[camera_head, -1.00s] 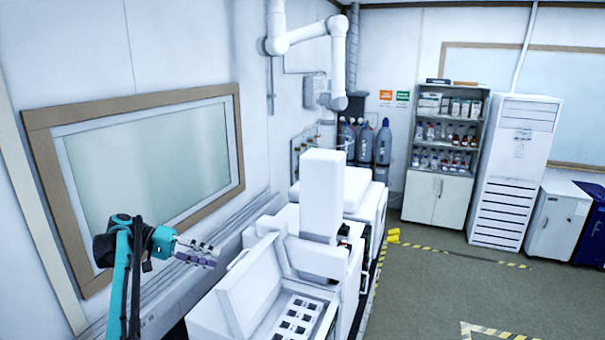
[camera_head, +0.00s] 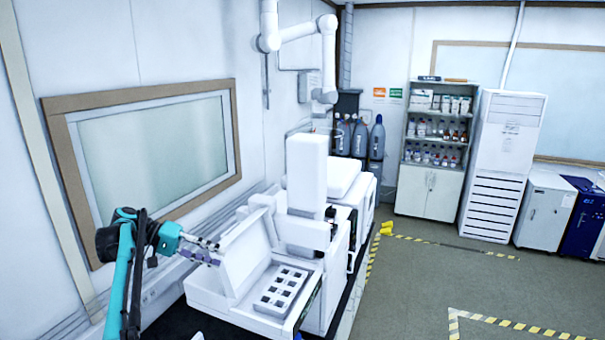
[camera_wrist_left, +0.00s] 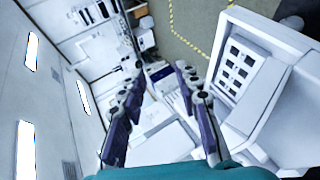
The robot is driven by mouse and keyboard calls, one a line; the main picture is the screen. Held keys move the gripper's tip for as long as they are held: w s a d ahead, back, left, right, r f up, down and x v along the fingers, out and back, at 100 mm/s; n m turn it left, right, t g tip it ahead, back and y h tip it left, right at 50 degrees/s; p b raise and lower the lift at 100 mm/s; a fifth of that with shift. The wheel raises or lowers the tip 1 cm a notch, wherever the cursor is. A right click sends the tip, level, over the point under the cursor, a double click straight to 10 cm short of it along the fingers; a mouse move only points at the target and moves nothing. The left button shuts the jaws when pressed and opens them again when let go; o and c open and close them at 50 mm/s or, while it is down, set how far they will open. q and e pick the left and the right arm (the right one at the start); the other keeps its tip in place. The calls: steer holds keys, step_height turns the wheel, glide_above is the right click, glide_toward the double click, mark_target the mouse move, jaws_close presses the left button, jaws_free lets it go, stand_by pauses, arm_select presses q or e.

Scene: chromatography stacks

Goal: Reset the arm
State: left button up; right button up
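My left arm comes in from the left in the head view, teal and black. Its left gripper (camera_head: 214,253) points right, in front of the wall and at the left edge of the raised lid in the picture; whether it touches the lid cannot be told. In the left wrist view the two purple and grey fingers of the left gripper (camera_wrist_left: 160,66) stand apart with nothing between them. My right gripper is not in view.
The white instrument (camera_head: 309,234) with its raised lid (camera_head: 238,258) and slotted tray (camera_head: 284,289) stands right of my left gripper. A window (camera_head: 155,150) is in the wall behind. A shelf cabinet (camera_head: 428,190) stands at the back. Floor (camera_head: 420,285) at right is open.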

arm_select(q)
steer(key=s+d+f+n+t+y+b, duration=0.1)
steer(key=s+d+f+y+b, duration=0.25)
steer(key=s+f+b, duration=0.5)
steer(key=s+d+f+n+t+y+b, duration=0.1)
steer(key=s+d+f+y+b, duration=0.3)
steer(key=f+b, duration=0.65)
steer(key=s+f+t+y+b, duration=0.1)
steer(key=s+f+b, duration=0.5)
steer(key=f, duration=0.5)
steer(key=s+f+t+y+b, duration=0.2)
steer(key=s+f+b, duration=0.5)
steer(key=s+f, duration=0.2)
steer(key=s+f+m+t+y+b, duration=0.1)
steer(key=s+f+b, duration=0.5)
steer(key=f, duration=0.8)
steer(key=shift+s+a+y, duration=0.35)
steer(key=shift+s+y, duration=0.3)
steer(key=shift+s, duration=0.35)
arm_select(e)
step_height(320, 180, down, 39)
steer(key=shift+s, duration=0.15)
arm_select(q)
steer(key=shift+f, duration=0.1)
